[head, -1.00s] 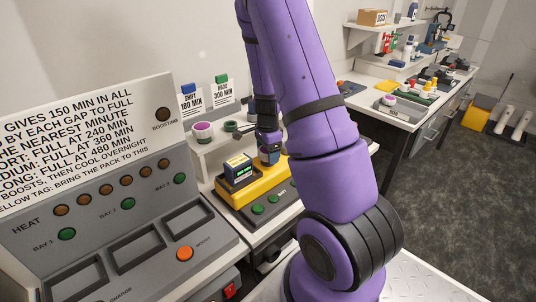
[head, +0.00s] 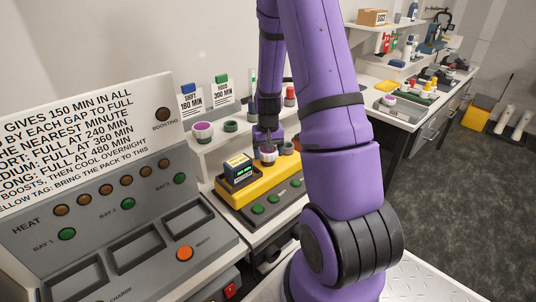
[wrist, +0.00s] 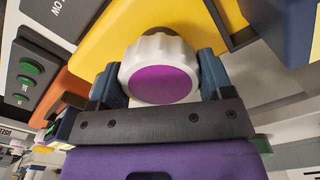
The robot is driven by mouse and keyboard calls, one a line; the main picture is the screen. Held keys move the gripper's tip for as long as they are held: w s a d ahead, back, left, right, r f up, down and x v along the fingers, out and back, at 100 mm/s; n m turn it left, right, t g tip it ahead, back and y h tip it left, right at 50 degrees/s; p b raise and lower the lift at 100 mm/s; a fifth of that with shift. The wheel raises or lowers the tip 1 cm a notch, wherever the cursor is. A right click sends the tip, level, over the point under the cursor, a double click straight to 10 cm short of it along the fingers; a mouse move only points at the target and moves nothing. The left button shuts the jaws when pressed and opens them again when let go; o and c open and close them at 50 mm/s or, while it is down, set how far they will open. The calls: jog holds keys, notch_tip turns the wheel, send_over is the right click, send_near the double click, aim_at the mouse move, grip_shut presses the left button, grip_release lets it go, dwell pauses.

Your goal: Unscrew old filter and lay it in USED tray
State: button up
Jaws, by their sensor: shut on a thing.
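A white ribbed filter with a purple face (wrist: 160,80) sits between the blue fingers of my gripper (wrist: 160,85) in the wrist view. In the head view the same filter (head: 267,154) is at the top of the yellow device (head: 272,193), with my gripper (head: 267,142) above it, shut on it. A dark part shows just behind the filter in the wrist view; whether the filter is still threaded there I cannot tell. A small label at the left edge of the wrist view seems to read USED, but I cannot make out a tray there.
A dark block with a small display (head: 239,170) stands on the yellow device beside the filter. Another purple-topped white filter (head: 203,131) and a green ring (head: 231,126) are on the shelf behind. The grey charger panel (head: 130,220) fills the left. A further bench is at right.

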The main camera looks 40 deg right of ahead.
jog(key=n, duration=1.2)
jog(key=shift+n, duration=0.3)
jog(key=o, duration=1)
jog(key=shift+o, duration=0.2)
jog(key=m, duration=1.4)
jog(key=shift+m, duration=0.3)
jog(key=m, duration=1.3)
